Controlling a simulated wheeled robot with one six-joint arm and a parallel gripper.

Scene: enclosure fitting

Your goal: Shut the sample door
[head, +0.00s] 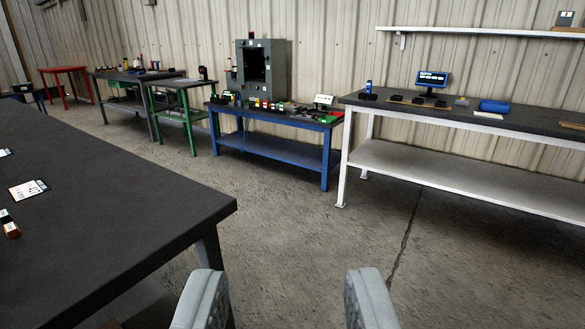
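A grey box-shaped enclosure (281,70) stands on the blue bench (265,150) against the far wall. Its front has a dark rectangular opening. A door cannot be made out clearly at this distance, nor its position. My gripper (287,277) shows at the bottom edge as two grey fingers spread wide apart. Nothing is between them except bare floor. It is far from the enclosure, on the near side of the room.
A dark-topped table (120,215) fills the near left, its corner close to my left finger. A white-framed bench (450,165) stands at right under a wall shelf (480,32). Green (180,115) and red (65,70) tables stand farther left. The concrete floor (300,225) between is clear.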

